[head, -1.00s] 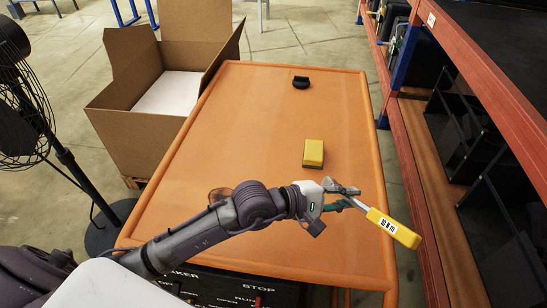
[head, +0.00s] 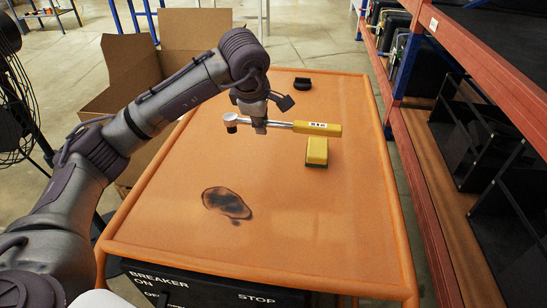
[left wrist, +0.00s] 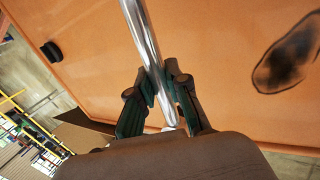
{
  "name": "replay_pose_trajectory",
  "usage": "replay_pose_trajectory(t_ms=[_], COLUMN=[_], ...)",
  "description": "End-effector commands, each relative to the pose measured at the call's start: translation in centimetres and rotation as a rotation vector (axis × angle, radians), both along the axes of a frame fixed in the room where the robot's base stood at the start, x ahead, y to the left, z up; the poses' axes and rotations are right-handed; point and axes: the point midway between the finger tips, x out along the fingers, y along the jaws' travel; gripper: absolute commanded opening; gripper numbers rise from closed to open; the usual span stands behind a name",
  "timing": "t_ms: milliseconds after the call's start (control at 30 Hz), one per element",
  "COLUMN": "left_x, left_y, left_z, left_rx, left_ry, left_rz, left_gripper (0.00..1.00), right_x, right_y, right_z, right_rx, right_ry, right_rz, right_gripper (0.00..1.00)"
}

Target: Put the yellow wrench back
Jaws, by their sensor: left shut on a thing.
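The yellow-handled wrench (head: 318,128) is held level above the orange table, its dark socket head to the left and its yellow handle to the right. My left gripper (head: 259,124) is shut on its silver shaft. In the left wrist view the two fingers (left wrist: 160,95) of the left gripper close around the silver shaft (left wrist: 144,40). The black holder-like piece (head: 302,84) stands on the table's far part. My right gripper is not in view.
A yellow and green sponge-like block (head: 317,152) lies on the table (head: 300,220) just below the wrench handle. A dark burn-like stain (head: 227,203) marks the near left. An open cardboard box (head: 120,85) stands left, orange-framed shelving (head: 470,75) right.

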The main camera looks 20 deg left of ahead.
Motion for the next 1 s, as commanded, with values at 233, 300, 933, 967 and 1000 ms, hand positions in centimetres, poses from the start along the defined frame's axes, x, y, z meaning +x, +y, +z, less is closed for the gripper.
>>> replay_pose_trajectory(t_ms=[233, 300, 933, 967, 1000], left_x=[0.9, 1.8, 6.5, 6.5, 6.4], left_y=[2.9, 4.2, 10.6, 10.6, 10.6], left_z=[-0.5, -1.4, -7.0, -7.4, -8.0], left_rx=[0.004, 0.004, 0.005, 0.006, 0.006], left_ry=[0.021, 0.02, 0.016, 0.017, 0.018], left_rz=[0.052, 0.052, 0.043, 0.043, 0.043], left_gripper=[0.0, 0.0, 0.0, 0.0, 0.0], right_x=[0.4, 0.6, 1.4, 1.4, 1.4], right_y=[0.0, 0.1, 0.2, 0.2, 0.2], right_z=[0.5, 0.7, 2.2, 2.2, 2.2], right_rx=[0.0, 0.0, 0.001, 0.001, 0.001], right_ry=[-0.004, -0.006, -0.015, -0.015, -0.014], right_rz=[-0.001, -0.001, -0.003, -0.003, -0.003], right_gripper=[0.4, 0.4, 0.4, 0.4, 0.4])
